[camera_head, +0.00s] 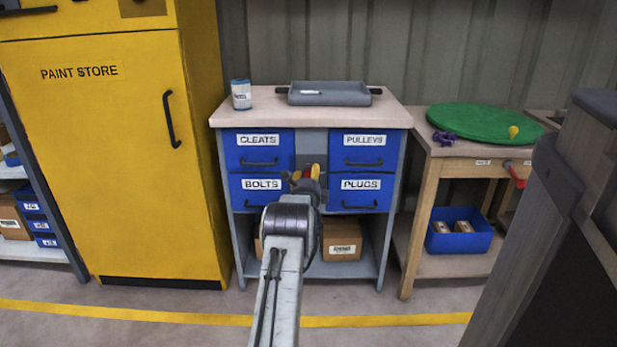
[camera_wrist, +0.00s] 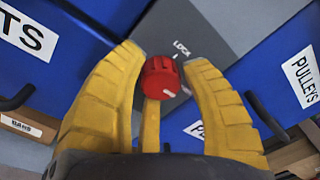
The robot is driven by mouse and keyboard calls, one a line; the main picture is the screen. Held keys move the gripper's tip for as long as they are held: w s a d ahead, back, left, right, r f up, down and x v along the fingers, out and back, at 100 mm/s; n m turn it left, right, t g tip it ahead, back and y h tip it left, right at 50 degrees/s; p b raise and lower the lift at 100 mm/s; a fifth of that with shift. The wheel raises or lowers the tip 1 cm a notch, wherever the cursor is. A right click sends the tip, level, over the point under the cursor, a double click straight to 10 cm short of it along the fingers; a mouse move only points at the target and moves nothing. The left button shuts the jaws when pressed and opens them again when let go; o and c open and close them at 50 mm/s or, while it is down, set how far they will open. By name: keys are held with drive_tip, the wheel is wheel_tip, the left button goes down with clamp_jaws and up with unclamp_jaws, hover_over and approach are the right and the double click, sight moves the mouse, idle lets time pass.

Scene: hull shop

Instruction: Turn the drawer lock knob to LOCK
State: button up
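The red lock knob (camera_wrist: 160,77) is on the grey panel (camera_wrist: 190,25) between the blue drawers in the wrist view. The word LOCK (camera_wrist: 182,48) is printed above and to the right of it. The knob's white pointer mark points down and right, away from that word. My gripper (camera_wrist: 164,62) has its yellow fingers spread to the left and right of the knob, and another yellow finger shows below it. I cannot tell whether any finger touches it. In the head view my gripper (camera_head: 306,174) is at the cabinet's middle panel (camera_head: 311,145) and largely hides the knob.
Drawers labelled CLEATS (camera_head: 258,157), PULLEYS (camera_head: 364,158), BOLTS (camera_head: 262,199) and PLUGS (camera_head: 361,203) flank the panel, with protruding dark handles. A grey tray (camera_head: 330,97) and a tin (camera_head: 241,95) stand on top. A yellow paint cabinet (camera_head: 110,190) is left, a wooden bench (camera_head: 428,190) right.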

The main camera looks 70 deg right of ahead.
drive_tip(key=shift+r, duration=0.1)
drive_tip(key=c, duration=0.8)
drive_tip(key=shift+o, duration=0.2)
drive_tip(key=n, duration=0.4)
drive_tip(key=shift+w+n, duration=0.15)
drive_tip(key=shift+n, duration=0.25)
drive_tip(key=shift+w+n+h, duration=0.1)
drive_tip(key=shift+n+h, duration=0.3)
drive_tip(key=shift+n, duration=1.6)
drive_tip(key=shift+a, duration=0.1)
drive_tip(key=o, duration=0.9)
drive_tip(key=shift+w+f, duration=0.15)
drive_tip(key=shift+f, duration=0.05)
drive_tip(key=o, duration=0.3)
drive_tip(key=shift+s, duration=0.25)
